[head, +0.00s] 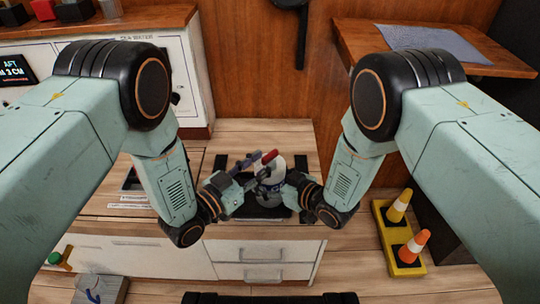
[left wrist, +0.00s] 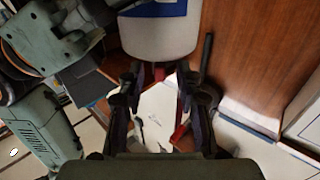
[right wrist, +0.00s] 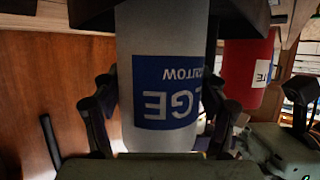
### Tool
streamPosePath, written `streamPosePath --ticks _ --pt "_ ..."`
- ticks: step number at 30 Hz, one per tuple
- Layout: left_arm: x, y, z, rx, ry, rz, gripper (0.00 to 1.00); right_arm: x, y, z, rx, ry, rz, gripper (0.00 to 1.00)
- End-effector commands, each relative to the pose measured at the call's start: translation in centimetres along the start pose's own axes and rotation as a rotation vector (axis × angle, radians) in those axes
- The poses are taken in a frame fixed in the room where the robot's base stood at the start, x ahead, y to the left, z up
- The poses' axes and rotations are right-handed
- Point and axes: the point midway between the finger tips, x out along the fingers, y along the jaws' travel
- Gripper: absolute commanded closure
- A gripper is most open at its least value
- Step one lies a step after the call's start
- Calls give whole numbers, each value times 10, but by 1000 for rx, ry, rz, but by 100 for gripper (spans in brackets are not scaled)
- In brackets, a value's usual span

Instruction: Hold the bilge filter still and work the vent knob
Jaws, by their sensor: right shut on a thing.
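The bilge filter (head: 273,174) is a pale canister standing on a dark base in the head view. In the right wrist view it shows upside down with a blue label (right wrist: 172,92). My right gripper (right wrist: 160,105) has its fingers on both sides of the canister and is shut on it. My left gripper (head: 243,180) is beside the filter. In the left wrist view its fingers (left wrist: 160,82) are apart, just below the filter's pale body (left wrist: 160,38). A small red part (left wrist: 158,73) shows between the fingertips, perhaps the vent knob; contact is not visible.
A red canister with a white label (right wrist: 247,70) stands beyond the filter in the right wrist view. The wooden counter (head: 265,132) is clear behind the filter. Traffic cones (head: 410,246) stand in a yellow holder at right. A wooden shelf (head: 480,62) juts out at upper right.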

Motion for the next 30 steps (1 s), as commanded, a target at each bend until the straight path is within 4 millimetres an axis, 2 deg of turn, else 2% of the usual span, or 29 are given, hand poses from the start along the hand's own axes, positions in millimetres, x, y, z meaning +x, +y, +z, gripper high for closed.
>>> streamPosePath --ticks 3,7,19,30 --pt "19 1 0 1 0 2 65 0 0 -2 -1 4 0 86" --pt "31 0 0 1 -1 1 65 0 0 -2 -1 4 0 86" --pt "38 0 0 -1 -1 -1 65 0 0 -2 -1 3 0 86" --pt "38 0 0 -1 -1 -1 96 0 0 -1 -1 3 0 86"
